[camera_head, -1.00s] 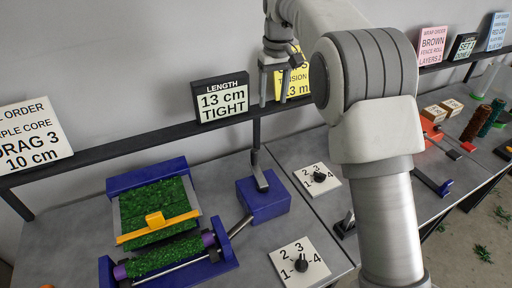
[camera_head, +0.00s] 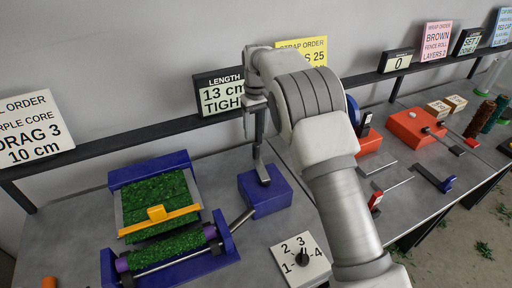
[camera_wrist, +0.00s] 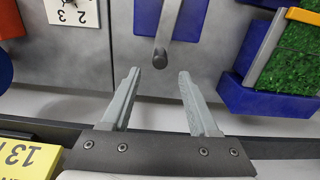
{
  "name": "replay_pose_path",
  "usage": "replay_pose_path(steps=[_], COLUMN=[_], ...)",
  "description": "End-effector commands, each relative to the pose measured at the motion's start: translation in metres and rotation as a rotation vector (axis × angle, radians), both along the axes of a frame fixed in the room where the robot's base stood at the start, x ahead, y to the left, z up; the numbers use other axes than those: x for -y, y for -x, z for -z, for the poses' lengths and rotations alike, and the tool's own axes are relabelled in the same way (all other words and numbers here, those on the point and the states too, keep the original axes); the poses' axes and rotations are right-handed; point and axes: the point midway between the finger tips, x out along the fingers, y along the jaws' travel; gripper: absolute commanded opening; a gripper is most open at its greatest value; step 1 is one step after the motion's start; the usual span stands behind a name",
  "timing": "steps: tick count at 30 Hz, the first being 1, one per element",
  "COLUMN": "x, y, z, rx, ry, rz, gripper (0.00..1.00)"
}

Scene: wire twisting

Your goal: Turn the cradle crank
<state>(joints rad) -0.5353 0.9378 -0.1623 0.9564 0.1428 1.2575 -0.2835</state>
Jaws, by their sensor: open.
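The cradle (camera_head: 222,250) is a blue frame at the lower left, holding a green roll with purple ends. A grey shaft (camera_head: 241,221) joins it to a blue box (camera_head: 282,194). The crank (camera_head: 263,172) is a grey arm on that box; in the wrist view the crank arm (camera_wrist: 169,22) ends in a dark knob (camera_wrist: 160,58). My gripper (camera_head: 255,132) is open and empty above the crank, pointing down. In the wrist view my gripper (camera_wrist: 155,76) has its fingertips apart, with the knob in line with the gap. Contact is not visible.
A shelf rail (camera_head: 120,142) with sign cards runs along the back, close behind my gripper. A numbered dial (camera_head: 301,258) sits right of the cradle. A green mat (camera_head: 155,205) with a yellow bar lies behind the roll. Orange and red fixtures stand further right.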

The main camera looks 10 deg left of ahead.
Motion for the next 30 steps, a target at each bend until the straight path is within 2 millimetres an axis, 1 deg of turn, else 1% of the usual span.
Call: replay_pose_path(steps=[1, 3, 6, 10, 15, 23, 24, 25, 29, 30], x=[0.0, 0.0, 0.0, 0.0, 0.0, 0.0, 0.0, 0.0, 0.0, 0.0], y=[0.001, 0.001, 0.001, 0.001, 0.001, 0.0, 0.0, 0.0, 0.0, 0.0], z=[0.013, 0.027, 0.045, 0.062, 0.073, 0.074, 0.074, 0.074, 0.074, 0.074], rx=[-0.004, -0.002, -0.002, -0.002, 0.0, 0.001, 0.001, 0.001, 0.001, 0.001], ry=[0.003, 0.003, 0.003, 0.001, 0.001, 0.001, 0.001, 0.001, 0.001, 0.001], rz=[-0.001, -0.001, -0.001, 0.0, 0.0, 0.0, 0.0, 0.0, 0.0, 0.0], gripper=[0.61, 0.61, 0.61, 0.61, 0.61, 0.61, 0.59, 0.54, 0.3, 0.23])
